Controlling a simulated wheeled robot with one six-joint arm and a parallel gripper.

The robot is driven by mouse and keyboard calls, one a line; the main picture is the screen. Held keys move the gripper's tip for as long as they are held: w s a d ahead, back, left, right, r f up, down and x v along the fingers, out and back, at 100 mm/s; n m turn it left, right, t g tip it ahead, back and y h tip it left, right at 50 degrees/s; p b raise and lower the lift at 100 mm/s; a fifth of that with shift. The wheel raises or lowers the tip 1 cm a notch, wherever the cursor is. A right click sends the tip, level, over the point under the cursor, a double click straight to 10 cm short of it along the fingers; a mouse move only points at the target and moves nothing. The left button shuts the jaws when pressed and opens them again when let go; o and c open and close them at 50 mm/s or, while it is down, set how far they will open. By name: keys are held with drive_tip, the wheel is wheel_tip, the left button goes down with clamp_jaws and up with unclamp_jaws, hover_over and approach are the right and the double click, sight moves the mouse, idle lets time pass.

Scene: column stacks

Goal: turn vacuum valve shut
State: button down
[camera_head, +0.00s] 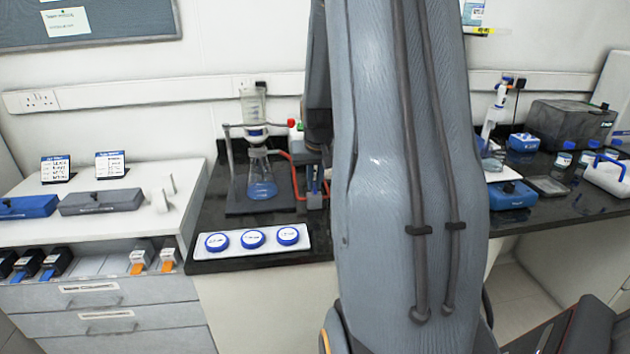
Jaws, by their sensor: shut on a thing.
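My arm fills the middle of the head view, and its dark wrist reaches down behind it over the black bench. My gripper (317,168) is small, dark and partly hidden at the wrist's lower end. It appears shut on the vacuum valve (315,187), a small upright blue and grey part. How far the valve is turned cannot be made out. A red hose (294,178) runs to it from the filter flask (260,178), which holds blue liquid. A glass funnel (254,108) stands upright on the flask.
A white tray (208,258) with several blue-lidded dishes (253,238) lies at the bench's front edge. A small red and green-topped item (295,125) is close left of my wrist. Left counter holds blue and grey cases (101,201). Right bench is crowded with equipment (572,125).

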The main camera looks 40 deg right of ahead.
drive_tip(key=c, duration=1.8)
unclamp_jaws()
drive_tip(key=shift+c, duration=0.2)
drive_tip(key=shift+r, duration=0.1)
drive_tip(key=b+v, duration=0.1)
drive_tip(key=v, duration=0.6)
drive_tip(key=shift+s+r+b, duration=0.15)
drive_tip(key=shift+r+b, duration=0.1)
drive_tip(key=shift+b, duration=0.1)
drive_tip(key=shift+a, duration=0.2)
drive_tip(key=s+a+f+n+g, duration=0.1)
drive_tip(key=s+a+f+n, duration=0.1)
drive_tip(key=a, duration=0.8)
drive_tip(key=s+a+f+n+y, duration=0.1)
drive_tip(key=s+a+f, duration=0.3)
drive_tip(key=a, duration=0.6)
drive_tip(key=s+a+f+n+g+y, duration=0.1)
drive_tip(key=s+a+f+n, duration=0.2)
drive_tip(key=s+a, duration=0.4)
drive_tip(key=a, duration=0.3)
drive_tip(key=shift+f+g, duration=0.3)
drive_tip(key=shift+f, duration=0.05)
